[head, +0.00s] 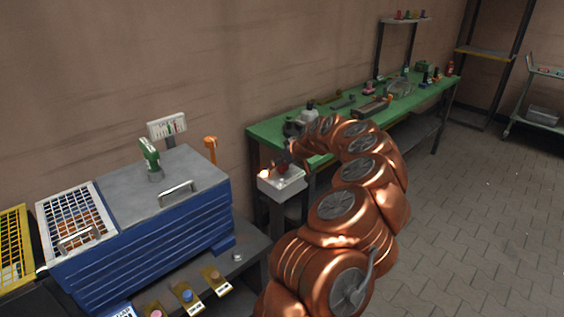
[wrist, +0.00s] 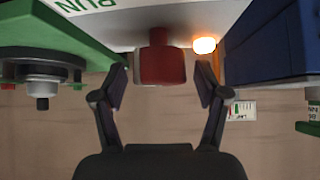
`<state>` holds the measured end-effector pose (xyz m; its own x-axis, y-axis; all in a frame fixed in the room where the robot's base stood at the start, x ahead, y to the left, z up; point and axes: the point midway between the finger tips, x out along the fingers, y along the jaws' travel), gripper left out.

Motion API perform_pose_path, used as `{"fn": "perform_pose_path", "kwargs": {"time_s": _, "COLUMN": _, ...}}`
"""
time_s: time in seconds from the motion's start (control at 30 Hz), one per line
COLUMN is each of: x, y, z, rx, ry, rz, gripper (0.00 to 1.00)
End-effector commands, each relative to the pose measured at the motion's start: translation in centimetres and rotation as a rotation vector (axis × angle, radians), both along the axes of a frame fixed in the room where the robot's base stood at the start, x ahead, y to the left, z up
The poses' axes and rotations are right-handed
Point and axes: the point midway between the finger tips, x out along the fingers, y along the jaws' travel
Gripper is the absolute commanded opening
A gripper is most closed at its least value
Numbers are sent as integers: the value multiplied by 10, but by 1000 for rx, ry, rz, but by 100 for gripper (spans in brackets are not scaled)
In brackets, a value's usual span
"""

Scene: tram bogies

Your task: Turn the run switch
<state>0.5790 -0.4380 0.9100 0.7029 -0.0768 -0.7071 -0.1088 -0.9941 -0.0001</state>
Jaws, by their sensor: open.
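The run switch is a red knob (wrist: 162,65) on a pale box, with "RUN" lettering (wrist: 90,4) beside it in the wrist view. In the head view the white switch box (head: 283,183) stands between the blue machine and the green bench, with the red knob (head: 283,169) small on its top. My gripper (wrist: 162,84) is open, with one finger on each side of the red knob. Whether the fingers touch the knob cannot be told. A lit orange lamp (wrist: 204,45) sits beside the knob.
The blue machine (head: 150,245) with a grey lid stands left of the switch box. The green bench (head: 290,122), holding several tools and parts, runs along the wall at right. A shelf with tagged items (head: 187,294) lies in front.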

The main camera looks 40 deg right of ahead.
Motion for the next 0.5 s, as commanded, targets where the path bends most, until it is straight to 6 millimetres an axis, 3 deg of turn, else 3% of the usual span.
{"fn": "perform_pose_path", "kwargs": {"time_s": 0.07, "x": 0, "y": 0, "z": 0, "rx": 0, "ry": 0, "rz": 0, "gripper": 67}}
{"fn": "perform_pose_path", "kwargs": {"time_s": 0.5, "x": 0, "y": 0, "z": 0, "rx": 0, "ry": 0, "rz": 0, "gripper": 21}}
